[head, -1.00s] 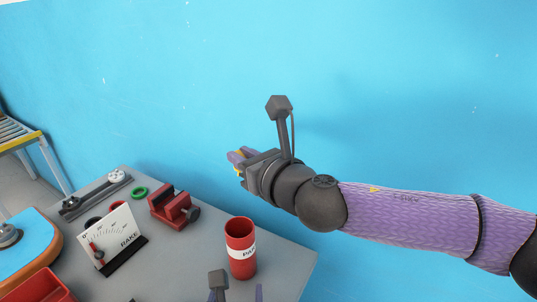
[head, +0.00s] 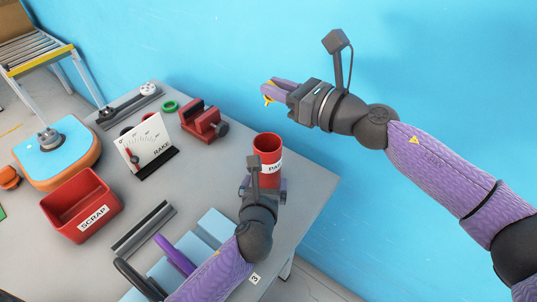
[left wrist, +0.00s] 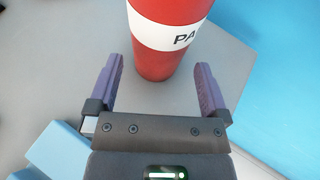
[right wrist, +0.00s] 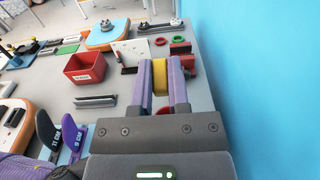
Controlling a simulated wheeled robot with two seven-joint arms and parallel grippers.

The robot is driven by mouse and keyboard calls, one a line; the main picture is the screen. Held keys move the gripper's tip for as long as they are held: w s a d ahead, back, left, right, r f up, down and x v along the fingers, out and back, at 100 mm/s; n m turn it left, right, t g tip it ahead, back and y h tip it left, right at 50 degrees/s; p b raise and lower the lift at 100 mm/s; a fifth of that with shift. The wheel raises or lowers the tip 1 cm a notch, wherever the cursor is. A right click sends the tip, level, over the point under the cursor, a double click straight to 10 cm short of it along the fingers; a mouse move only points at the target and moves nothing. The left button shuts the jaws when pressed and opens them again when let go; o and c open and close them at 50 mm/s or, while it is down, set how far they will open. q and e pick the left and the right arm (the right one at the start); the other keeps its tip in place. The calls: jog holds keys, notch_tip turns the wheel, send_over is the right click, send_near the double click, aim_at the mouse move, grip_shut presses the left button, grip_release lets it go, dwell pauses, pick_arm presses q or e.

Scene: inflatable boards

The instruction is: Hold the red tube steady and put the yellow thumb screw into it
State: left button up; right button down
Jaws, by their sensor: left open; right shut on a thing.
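The red tube (head: 267,148) with a white label stands upright near the table's right edge. It also shows in the left wrist view (left wrist: 165,60). My left gripper (left wrist: 160,85) is open, its fingers at either side of the tube's lower part, with gaps visible between them and the tube. In the head view the left gripper (head: 264,188) hides the tube's lower part. My right gripper (head: 268,92) is above the tube, up near the blue wall, shut on the yellow thumb screw (right wrist: 160,76). In the head view only a small bit of the screw (head: 268,100) shows between the fingers.
A red vise (head: 203,122), a RAKE gauge board (head: 146,145) and a green ring (head: 170,106) stand behind and left of the tube. A red SCRAP bin (head: 80,205) is further left. Light-blue blocks (head: 215,225) lie near the left arm. The blue wall is close on the right.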

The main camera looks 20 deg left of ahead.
aim_at(266, 178)
pick_arm(q)
jog(key=x, duration=0.5)
jog(key=shift+w, duration=0.1)
